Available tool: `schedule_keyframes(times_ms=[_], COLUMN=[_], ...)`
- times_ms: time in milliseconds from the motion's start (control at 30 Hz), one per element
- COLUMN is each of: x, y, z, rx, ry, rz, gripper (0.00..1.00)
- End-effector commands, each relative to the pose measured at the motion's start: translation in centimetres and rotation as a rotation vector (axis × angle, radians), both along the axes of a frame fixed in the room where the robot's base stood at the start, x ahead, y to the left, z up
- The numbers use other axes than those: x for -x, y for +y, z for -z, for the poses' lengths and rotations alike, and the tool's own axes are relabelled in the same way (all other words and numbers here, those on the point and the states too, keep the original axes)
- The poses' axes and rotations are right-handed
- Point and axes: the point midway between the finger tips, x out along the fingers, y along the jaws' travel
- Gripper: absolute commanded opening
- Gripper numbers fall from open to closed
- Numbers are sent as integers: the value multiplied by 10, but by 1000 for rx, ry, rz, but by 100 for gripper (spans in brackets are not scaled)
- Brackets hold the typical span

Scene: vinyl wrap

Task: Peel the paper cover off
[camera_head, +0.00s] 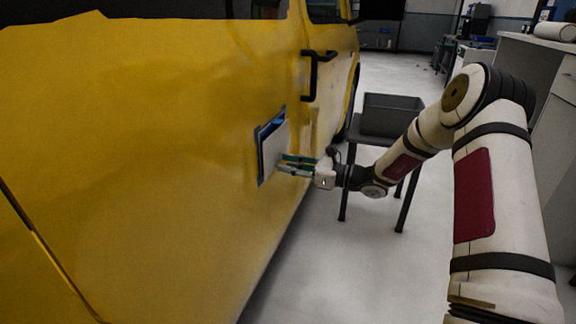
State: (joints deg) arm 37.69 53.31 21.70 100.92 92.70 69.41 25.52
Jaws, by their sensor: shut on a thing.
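A small sheet with a pale paper cover (273,148) and a dark blue border (259,158) is on the side of the yellow vehicle (150,150). My gripper (284,164) reaches in from the right, with its fingertips at the right part of the pale cover. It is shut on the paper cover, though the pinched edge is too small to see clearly. The cover looks flat over most of its area; I cannot tell how much of it is lifted.
A dark grey bin (391,116) stands on a dark stool (372,141) behind my arm. Black door handles (310,76) stick out above the sheet. A pale counter (545,60) is at the right. The floor (330,265) below my gripper is clear.

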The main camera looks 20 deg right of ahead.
Motion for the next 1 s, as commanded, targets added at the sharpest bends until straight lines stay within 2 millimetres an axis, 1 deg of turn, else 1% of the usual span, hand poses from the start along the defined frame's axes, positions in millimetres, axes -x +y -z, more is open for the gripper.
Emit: schedule_keyframes(times_ms=[467,1000], x=[4,18], y=[-5,-24], z=[0,0], rx=[0,1], ry=[0,1], rz=[0,0], gripper=[0,0])
